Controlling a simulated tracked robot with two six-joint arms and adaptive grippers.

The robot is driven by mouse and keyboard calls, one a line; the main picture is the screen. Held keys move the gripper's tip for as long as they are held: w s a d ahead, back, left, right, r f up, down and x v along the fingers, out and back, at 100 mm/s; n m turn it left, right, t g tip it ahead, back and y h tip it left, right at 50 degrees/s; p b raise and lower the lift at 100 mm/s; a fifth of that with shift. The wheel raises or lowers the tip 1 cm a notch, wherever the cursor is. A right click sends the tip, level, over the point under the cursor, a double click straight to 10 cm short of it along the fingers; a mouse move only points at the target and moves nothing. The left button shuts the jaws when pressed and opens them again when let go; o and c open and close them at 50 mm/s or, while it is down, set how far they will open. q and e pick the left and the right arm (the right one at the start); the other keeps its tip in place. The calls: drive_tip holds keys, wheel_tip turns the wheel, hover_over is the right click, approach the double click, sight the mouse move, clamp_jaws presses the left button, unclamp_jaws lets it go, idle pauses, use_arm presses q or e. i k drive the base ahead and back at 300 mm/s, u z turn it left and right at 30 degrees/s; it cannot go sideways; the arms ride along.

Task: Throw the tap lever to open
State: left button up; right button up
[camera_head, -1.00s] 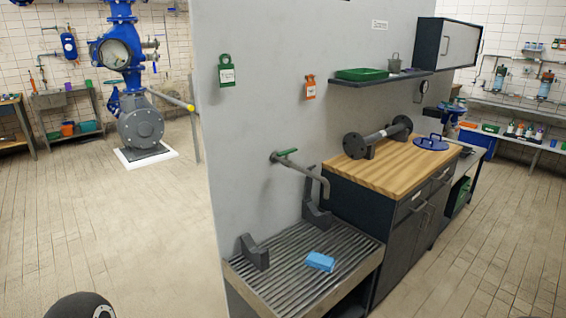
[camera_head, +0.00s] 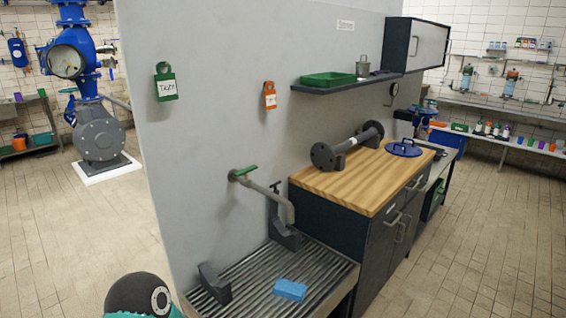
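The tap (camera_head: 265,190) comes out of the grey partition wall above a slatted drain bench. Its green lever (camera_head: 245,170) sits at the wall end of the spout and points right, roughly along the spout. A dark rounded part of my own arm shows at the bottom left edge, well short of the tap. No gripper fingers show in the view. Nothing touches the lever.
The slatted bench (camera_head: 250,290) holds a blue block (camera_head: 290,290) and two dark supports. To its right stands a wood-topped cabinet (camera_head: 350,185) with a flanged pipe (camera_head: 346,146) and a blue disc (camera_head: 403,148). A shelf with a green tray (camera_head: 327,79) hangs above. Floor at right is clear.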

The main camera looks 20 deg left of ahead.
sight(245, 172)
drive_tip(key=u, duration=0.05)
drive_tip(key=i, duration=1)
drive_tip(key=u, duration=0.5)
